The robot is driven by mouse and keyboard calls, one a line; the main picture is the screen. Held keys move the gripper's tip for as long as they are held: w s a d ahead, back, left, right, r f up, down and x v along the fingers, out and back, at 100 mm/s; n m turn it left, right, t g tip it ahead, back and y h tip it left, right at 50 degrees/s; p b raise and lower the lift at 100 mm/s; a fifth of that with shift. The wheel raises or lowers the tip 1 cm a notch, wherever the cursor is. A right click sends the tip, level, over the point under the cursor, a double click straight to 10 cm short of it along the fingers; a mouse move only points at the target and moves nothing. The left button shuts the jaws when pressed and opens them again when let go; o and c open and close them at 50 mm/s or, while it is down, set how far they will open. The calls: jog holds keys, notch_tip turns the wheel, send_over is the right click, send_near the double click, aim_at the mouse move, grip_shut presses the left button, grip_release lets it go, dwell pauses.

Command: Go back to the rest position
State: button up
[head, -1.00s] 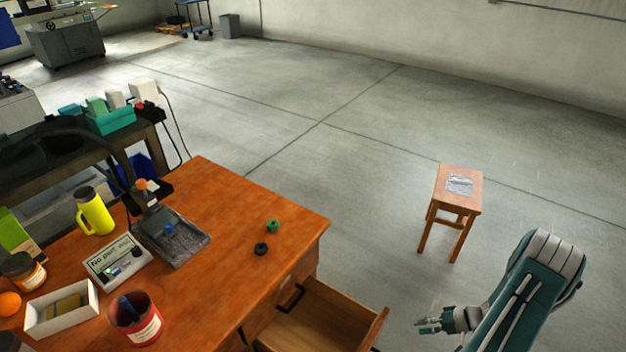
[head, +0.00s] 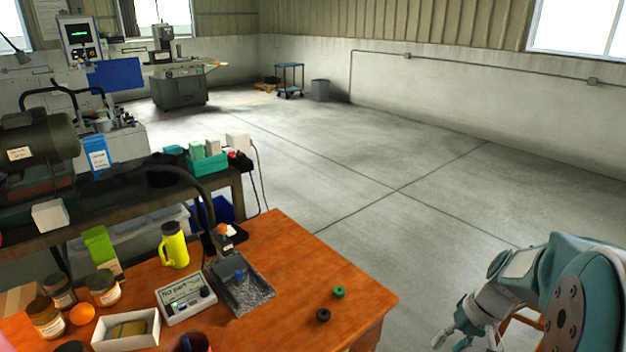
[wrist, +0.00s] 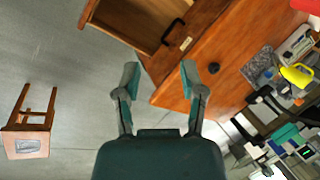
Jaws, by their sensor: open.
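My gripper (wrist: 158,80) is open and empty in the wrist view, its two fingers spread apart. Past its fingers are the wooden desk (wrist: 215,60) and an open, empty-looking drawer (wrist: 135,22). In the head view my gripper (head: 465,338) is low at the right, out over the floor and to the right of the desk (head: 275,265). My arm's teal and grey links fill the lower right corner there.
A wooden stool (wrist: 28,125) stands on the floor. The floor (head: 380,170) beyond is wide and clear.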

jog(key=s+a+r+n+t+h, duration=0.2)
jog(key=s+a+r+t+h, duration=0.2)
jog(key=s+a+r, duration=0.7)
notch_tip(320, 180, up, 2)
jog(key=a+t, duration=0.1)
jog(key=a, duration=0.2)
jog(key=shift+s, duration=0.4)
jog(key=shift+s+d+r, duration=0.1)
